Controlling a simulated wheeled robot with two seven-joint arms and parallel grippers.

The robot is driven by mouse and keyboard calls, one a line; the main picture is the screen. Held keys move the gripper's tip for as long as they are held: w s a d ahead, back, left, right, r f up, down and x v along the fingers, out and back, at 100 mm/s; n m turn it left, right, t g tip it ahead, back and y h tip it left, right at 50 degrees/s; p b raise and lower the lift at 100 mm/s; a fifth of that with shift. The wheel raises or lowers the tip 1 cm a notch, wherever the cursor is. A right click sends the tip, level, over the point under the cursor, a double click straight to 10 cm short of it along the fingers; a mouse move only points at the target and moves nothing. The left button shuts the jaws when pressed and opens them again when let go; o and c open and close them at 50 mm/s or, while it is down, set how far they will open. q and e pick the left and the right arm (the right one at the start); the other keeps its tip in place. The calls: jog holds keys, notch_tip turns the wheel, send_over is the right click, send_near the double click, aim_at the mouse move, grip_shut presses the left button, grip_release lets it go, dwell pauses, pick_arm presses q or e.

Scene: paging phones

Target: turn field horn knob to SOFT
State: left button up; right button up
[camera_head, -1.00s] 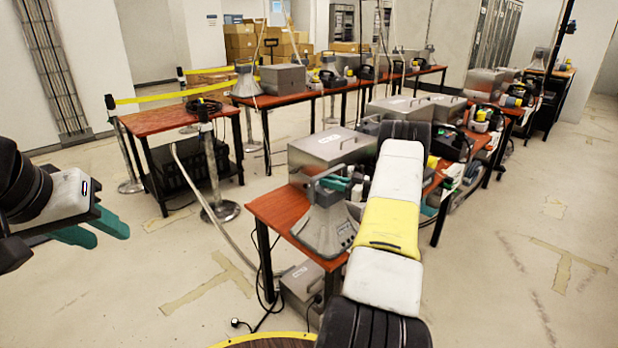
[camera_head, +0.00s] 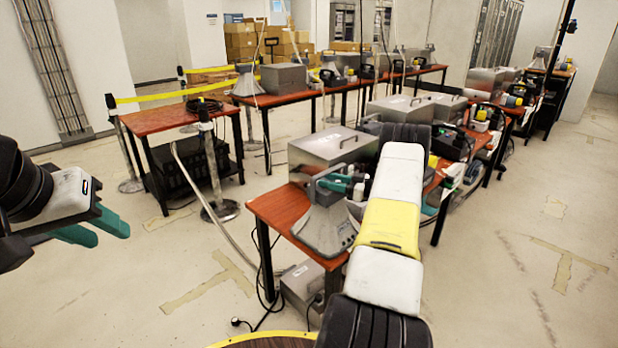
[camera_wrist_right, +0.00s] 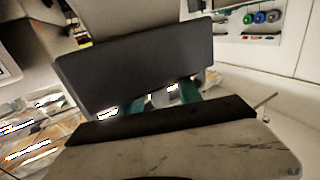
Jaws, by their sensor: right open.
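A grey horn (camera_head: 325,226) with a flared square mouth and a carrying handle stands on the near end of the red-topped table (camera_head: 275,206) in the head view. My right gripper (camera_head: 342,184) has teal fingers beside the horn's top, partly hidden by my arm. In the right wrist view its fingers (camera_wrist_right: 160,98) are apart, and a dark grey slab (camera_wrist_right: 135,62) hides their ends. I cannot make out the horn's knob or its SOFT mark. My left gripper (camera_head: 100,230) hangs empty at the left, its two teal fingertips apart.
A metal case (camera_head: 325,147) stands behind the horn. A metal box (camera_head: 302,284) with cables lies on the floor by the table leg. Small green, blue and grey round parts (camera_wrist_right: 262,17) show on a pale surface in the wrist view. The floor at the right is clear.

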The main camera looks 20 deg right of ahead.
jog(key=shift+s+d, duration=0.1)
jog(key=v, duration=0.7)
jog(key=shift+s+d, duration=0.2)
